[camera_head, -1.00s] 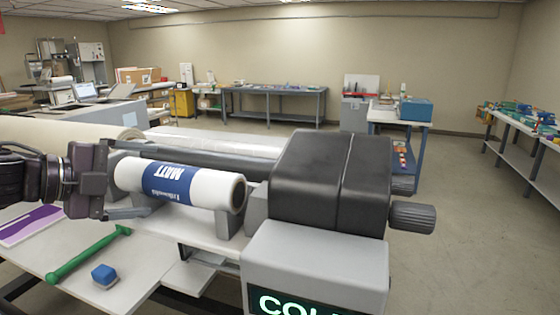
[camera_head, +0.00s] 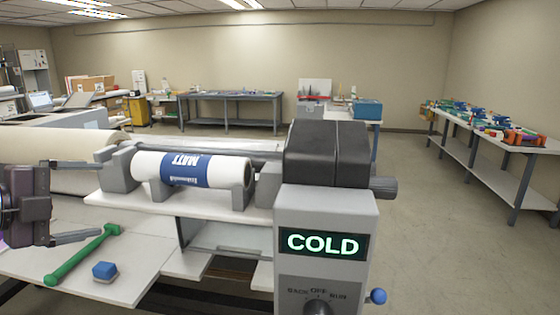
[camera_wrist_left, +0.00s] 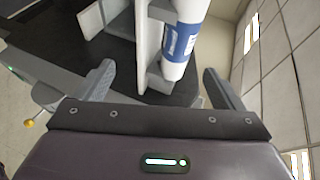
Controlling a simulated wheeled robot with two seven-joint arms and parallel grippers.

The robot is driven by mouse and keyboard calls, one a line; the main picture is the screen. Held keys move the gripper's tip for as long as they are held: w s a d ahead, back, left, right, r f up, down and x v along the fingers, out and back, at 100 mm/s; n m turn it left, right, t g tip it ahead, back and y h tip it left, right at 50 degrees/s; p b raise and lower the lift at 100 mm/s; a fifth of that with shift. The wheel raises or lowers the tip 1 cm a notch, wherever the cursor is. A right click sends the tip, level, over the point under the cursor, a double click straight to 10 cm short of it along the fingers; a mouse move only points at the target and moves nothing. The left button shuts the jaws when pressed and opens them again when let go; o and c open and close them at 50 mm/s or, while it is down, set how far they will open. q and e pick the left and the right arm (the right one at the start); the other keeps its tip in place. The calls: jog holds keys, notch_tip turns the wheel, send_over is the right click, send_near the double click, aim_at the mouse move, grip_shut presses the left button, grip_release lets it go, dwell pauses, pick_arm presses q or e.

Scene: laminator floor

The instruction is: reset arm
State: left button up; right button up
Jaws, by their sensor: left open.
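My left gripper (camera_head: 82,200) comes in from the left edge in the head view, in front of the laminator. Its two fingers are spread apart with nothing between them. In the left wrist view the fingers (camera_wrist_left: 158,80) are also wide apart, with the roll beyond them and not gripped. The white film roll with a blue MATT label (camera_head: 190,170) lies in grey cradles on the laminator. It also shows in the left wrist view (camera_wrist_left: 185,40). The laminator's end housing (camera_head: 325,215) has a lit COLD display (camera_head: 322,244). My right gripper is not in view.
A blue-knobbed lever (camera_head: 377,296) sticks out at the housing's right. Side tables (camera_head: 480,165) with parts stand at far right. The floor between is clear.

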pick_arm(q)
jog(key=w+d+f+n+t+y, duration=0.1)
jog(key=w+d+f+n+y, duration=0.15)
jog(key=w+f, duration=0.5)
jog(key=s+d+f+n+y, duration=0.1)
jog(key=d+f+n, duration=0.15)
jog(key=f, duration=0.35)
jog(key=s+d+f+n+g+y, duration=0.1)
jog(key=f+n, duration=0.2)
jog(key=f, duration=0.3)
jog(key=s+d+f+n+y, duration=0.1)
jog(key=d+f+n+y, duration=0.15)
jog(key=f, duration=0.35)
jog(key=s+d+f+n+g, duration=0.45)
jog(key=s+f, duration=0.35)
jog(key=s, duration=0.2)
jog(key=s+d+f+n+g, duration=0.45)
jog(key=s+f, duration=0.25)
jog(key=s, duration=0.2)
notch_tip(320, 180, down, 29)
jog(key=s+g, duration=0.2)
jog(key=s, duration=0.1)
jog(key=s+a+f, duration=0.2)
jog(key=s+f, duration=0.7)
jog(key=s+a+f, duration=0.2)
jog(key=s+f, duration=0.7)
jog(key=s, duration=0.1)
jog(key=shift+g, duration=0.4)
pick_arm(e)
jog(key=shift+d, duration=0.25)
